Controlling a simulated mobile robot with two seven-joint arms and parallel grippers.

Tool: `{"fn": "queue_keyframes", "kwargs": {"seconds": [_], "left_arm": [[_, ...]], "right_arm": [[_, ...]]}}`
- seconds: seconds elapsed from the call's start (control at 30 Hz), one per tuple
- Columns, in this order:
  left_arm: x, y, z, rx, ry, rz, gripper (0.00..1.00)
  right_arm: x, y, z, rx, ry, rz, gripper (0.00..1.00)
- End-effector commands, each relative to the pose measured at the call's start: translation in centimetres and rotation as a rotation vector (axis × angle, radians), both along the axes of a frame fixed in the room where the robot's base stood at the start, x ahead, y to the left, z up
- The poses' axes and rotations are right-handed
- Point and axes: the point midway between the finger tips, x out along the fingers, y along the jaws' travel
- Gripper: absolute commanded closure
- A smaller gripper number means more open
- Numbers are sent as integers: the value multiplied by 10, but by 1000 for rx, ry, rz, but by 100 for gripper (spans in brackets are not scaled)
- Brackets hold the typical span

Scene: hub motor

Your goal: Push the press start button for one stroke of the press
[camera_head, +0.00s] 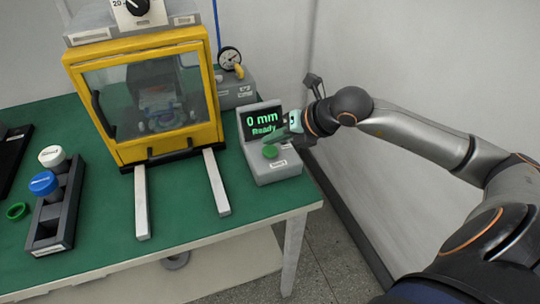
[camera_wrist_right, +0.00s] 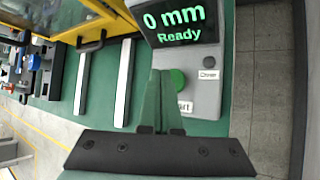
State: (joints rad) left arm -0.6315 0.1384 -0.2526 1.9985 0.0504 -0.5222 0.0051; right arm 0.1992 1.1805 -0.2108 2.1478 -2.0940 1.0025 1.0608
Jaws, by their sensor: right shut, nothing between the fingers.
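The press start button is a round green button (camera_head: 270,152) on a grey control box (camera_head: 281,171) at the table's right front corner. The box's display (camera_head: 261,122) reads "0 mm Ready". My right gripper (camera_head: 270,138) is shut and empty, its fingertips just above the button. In the right wrist view the shut fingers (camera_wrist_right: 161,78) point toward the green button (camera_wrist_right: 178,80), which shows beside their tips. I cannot tell whether they touch it. The press (camera_head: 149,95) has a yellow frame and a clear front door, which looks closed. My left gripper is not in view.
Two light rails (camera_head: 216,182) run forward from the press. A dark rack (camera_head: 57,208) with white-topped and blue-topped containers stands left, beside a green ring (camera_head: 17,211). A gauge (camera_head: 230,58) sits behind the box. A wall is close on the right.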

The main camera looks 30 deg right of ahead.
Motion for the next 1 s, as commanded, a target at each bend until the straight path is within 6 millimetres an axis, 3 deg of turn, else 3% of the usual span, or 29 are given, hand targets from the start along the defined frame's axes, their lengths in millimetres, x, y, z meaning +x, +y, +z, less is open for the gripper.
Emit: {"fn": "queue_keyframes", "kwargs": {"seconds": [1.0], "left_arm": [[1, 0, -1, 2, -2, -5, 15]], "right_arm": [[0, 0, -2, 0, 0, 0, 100]]}}
